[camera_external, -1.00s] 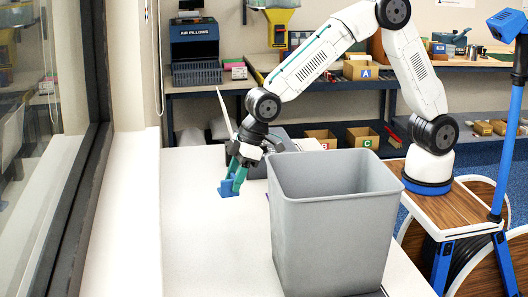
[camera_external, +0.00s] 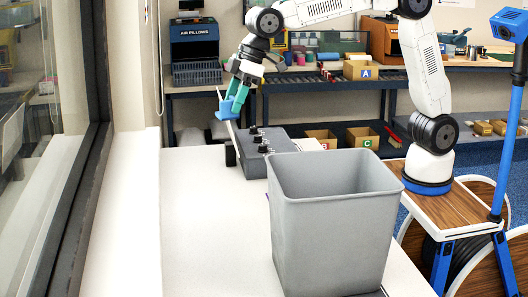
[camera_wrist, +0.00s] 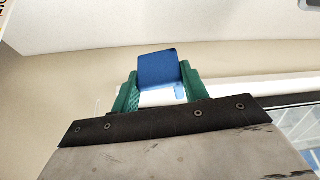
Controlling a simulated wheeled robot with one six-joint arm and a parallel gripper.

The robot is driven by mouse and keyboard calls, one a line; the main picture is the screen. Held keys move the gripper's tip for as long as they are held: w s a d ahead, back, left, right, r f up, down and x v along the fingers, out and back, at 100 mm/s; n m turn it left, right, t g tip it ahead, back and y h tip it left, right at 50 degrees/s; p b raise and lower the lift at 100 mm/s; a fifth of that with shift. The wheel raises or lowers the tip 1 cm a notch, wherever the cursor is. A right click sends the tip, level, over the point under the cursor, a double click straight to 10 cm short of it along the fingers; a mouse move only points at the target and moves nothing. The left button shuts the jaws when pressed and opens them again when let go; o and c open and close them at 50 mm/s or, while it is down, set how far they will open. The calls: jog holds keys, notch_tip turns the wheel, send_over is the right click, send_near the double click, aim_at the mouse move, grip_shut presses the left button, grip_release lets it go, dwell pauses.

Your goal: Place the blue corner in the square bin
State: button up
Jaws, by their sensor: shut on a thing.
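The blue corner (camera_external: 228,107) is held up between the green fingers of my gripper (camera_external: 238,96), above the far part of the white table in the external view. In the wrist view the blue corner (camera_wrist: 158,70) sits between both fingertips of my gripper (camera_wrist: 157,84). The square bin (camera_external: 330,225) is a tall grey open-topped bin standing at the near right of the table. My gripper is to the left of and behind the bin, at a height above its rim. The bin's floor is hidden by its walls.
A grey box with black knobs (camera_external: 255,150) stands on the table behind the bin, just below my gripper. A window (camera_external: 45,130) runs along the left. The white table (camera_external: 200,230) left of the bin is clear. Shelves with cartons stand behind.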

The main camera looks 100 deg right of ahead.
jog(key=s+a+n+g, duration=0.4)
jog(key=s+a+n, duration=0.6)
jog(key=a+n, duration=0.5)
jog(key=s+a+n+g, duration=0.5)
jog(key=s+a+n, duration=0.4)
jog(key=a+n, duration=0.5)
jog(key=shift+y, duration=0.4)
notch_tip(320, 180, down, 28)
jog(key=shift+w+f, duration=0.1)
jog(key=shift+f, duration=0.05)
jog(key=o, duration=1)
jog(key=shift+f, duration=0.15)
jog(key=r, duration=0.4)
jog(key=w+r, duration=0.1)
jog(key=r, duration=0.7)
jog(key=shift+w+d, duration=0.35)
